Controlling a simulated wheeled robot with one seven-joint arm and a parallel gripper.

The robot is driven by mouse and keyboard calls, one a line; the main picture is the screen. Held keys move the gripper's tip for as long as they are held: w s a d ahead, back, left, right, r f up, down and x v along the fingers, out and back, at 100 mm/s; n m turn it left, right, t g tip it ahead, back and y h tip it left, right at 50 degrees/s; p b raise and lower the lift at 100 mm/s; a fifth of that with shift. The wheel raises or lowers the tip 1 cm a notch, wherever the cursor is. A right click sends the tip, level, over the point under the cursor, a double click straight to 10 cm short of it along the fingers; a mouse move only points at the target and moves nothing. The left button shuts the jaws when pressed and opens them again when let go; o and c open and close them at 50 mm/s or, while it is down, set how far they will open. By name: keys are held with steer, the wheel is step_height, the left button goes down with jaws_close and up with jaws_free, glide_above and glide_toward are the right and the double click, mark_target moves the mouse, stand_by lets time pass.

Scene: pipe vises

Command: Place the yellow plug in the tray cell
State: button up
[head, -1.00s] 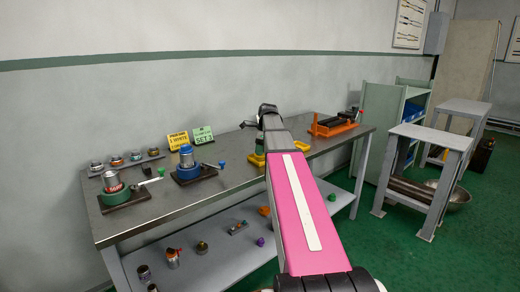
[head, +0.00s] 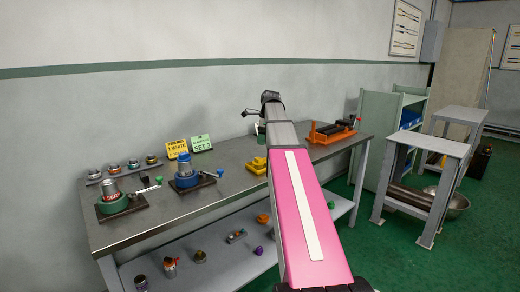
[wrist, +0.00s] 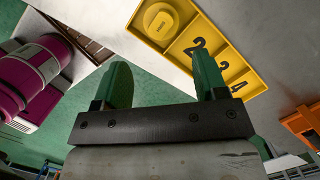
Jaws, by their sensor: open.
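The yellow tray (wrist: 200,45) shows in the wrist view, beyond my fingertips, with cells marked 2, 3 and 4. A round yellow plug (wrist: 160,22) with a raised bar on top sits in its end cell, where no number shows. My gripper (wrist: 162,75) is open, its two green fingers wide apart with nothing between them. The plug is apart from the fingers. In the head view the yellow tray (head: 255,165) is on the bench, just left of my pink arm. My gripper is hidden behind the arm there.
On the bench (head: 225,178) stand a green vise (head: 112,205), a blue vise (head: 187,180) and an orange vise (head: 332,133). A rack with several plugs (head: 125,170) and two signs (head: 190,147) are at the back. Loose parts lie on the lower shelf (head: 210,240).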

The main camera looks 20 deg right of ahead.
steer(key=shift+v, duration=1.5)
